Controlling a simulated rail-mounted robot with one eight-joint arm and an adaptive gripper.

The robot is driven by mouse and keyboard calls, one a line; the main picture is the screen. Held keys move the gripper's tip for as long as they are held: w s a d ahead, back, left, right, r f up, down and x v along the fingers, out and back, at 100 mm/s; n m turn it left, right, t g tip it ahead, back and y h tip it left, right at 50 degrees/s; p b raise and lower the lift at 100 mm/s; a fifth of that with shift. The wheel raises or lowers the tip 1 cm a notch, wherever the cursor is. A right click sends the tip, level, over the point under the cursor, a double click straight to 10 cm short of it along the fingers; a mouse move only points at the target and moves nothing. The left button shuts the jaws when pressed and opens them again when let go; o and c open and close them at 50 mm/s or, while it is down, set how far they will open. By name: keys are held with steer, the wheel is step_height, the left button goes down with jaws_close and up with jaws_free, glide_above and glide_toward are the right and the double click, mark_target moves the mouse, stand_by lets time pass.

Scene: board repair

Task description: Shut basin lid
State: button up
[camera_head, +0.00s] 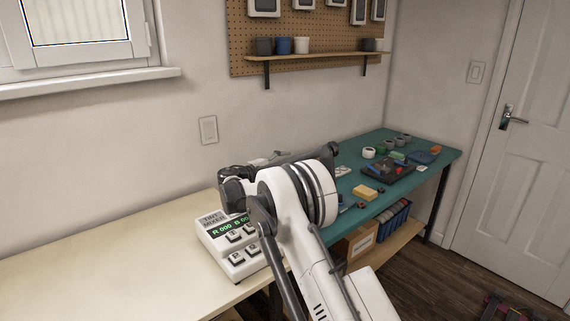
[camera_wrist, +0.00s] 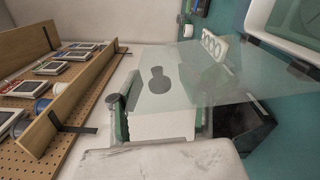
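In the wrist view, a clear, see-through panel that looks like the basin lid (camera_wrist: 225,88) spans the middle and reaches right. A dark rounded shape shows on or through it. Below it are a white face with green edges (camera_wrist: 160,127) and a dark, box-like part (camera_wrist: 246,130); I cannot tell which belongs to the basin. The panel's angle to the basin is unclear. In the head view, my white arm hides the basin area. My gripper's fingertips are not clearly seen in either view, so I cannot tell whether it is open or touches the lid.
A white tint mixer (camera_head: 232,247) stands left of my arm on the cream worktop (camera_head: 90,262). The teal mat (camera_head: 432,160) to the right holds a yellow sponge (camera_head: 365,192), a dark tray (camera_head: 388,170) and small parts. A wall shelf (camera_head: 318,55) hangs behind. The left worktop is clear.

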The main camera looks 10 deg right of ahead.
jaws_close()
steer(key=shift+d, duration=0.1)
stand_by(0.4)
